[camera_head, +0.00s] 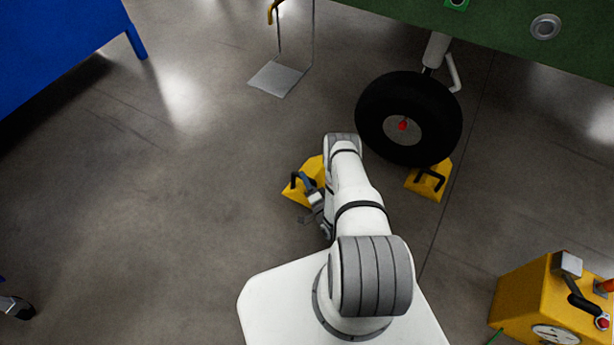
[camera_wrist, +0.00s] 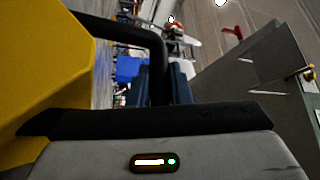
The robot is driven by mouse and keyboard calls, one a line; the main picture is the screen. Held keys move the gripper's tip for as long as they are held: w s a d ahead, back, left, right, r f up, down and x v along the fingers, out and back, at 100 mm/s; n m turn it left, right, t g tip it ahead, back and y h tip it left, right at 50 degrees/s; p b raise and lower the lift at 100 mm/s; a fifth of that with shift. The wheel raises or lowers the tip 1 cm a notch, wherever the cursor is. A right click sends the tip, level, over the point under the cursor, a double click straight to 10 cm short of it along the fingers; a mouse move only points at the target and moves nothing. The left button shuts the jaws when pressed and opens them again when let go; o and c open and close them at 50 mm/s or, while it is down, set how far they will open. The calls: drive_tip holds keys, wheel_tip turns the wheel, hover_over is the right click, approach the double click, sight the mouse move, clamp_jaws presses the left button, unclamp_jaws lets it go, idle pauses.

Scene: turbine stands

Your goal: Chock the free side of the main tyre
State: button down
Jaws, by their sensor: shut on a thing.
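The black main tyre (camera_head: 376,122) stands under the green body at the upper right of the head view, with a red piece at its hub. One yellow chock (camera_head: 436,184) with a black handle lies at the tyre's lower right side. A second yellow chock (camera_head: 316,167) is left of my arm, apart from the tyre. My gripper (camera_head: 305,181) is shut on this chock's black handle. In the wrist view the held chock (camera_wrist: 45,60) fills the left side, and its handle (camera_wrist: 125,32) runs down to my gripper's fingers (camera_wrist: 168,84). I cannot tell whether it touches the floor.
A green body (camera_head: 500,30) overhangs the tyre. A thin stand with a flat grey base (camera_head: 279,79) is left of it. A blue structure (camera_head: 60,45) is at the upper left. A yellow box with a gauge (camera_head: 535,295) stands lower right.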

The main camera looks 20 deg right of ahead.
sight(310, 175)
drive_tip(key=w+d+b, duration=0.1)
drive_tip(key=b, duration=0.1)
drive_tip(key=shift+d+f+b, duration=0.1)
drive_tip(key=shift+f+b, duration=0.3)
drive_tip(key=d+b, duration=0.1)
drive_tip(key=b, duration=0.2)
drive_tip(key=shift+w+d+f, duration=0.1)
drive_tip(key=shift+w+d, duration=0.05)
drive_tip(key=shift+w, duration=0.25)
drive_tip(key=w+d+b, duration=0.2)
drive_tip(key=d, duration=0.1)
drive_tip(key=w+d+f+b, duration=0.1)
drive_tip(key=w+d+b, duration=0.1)
drive_tip(key=w+d, duration=0.1)
drive_tip(key=w+d+f+b, duration=0.1)
drive_tip(key=w+d+b, duration=0.1)
drive_tip(key=d, duration=0.1)
drive_tip(key=shift+w+d+f, duration=0.1)
drive_tip(key=shift+w+d, duration=0.25)
drive_tip(key=shift+w, duration=0.05)
drive_tip(key=w+d+f, duration=0.1)
drive_tip(key=w+d, duration=0.8)
drive_tip(key=d, duration=0.2)
drive_tip(key=shift+w+d, duration=0.15)
drive_tip(key=shift+d, duration=0.1)
drive_tip(key=shift+f, duration=0.1)
drive_tip(key=shift+s+d+f, duration=0.15)
drive_tip(key=shift+s+d, duration=0.55)
drive_tip(key=shift+d, duration=0.1)
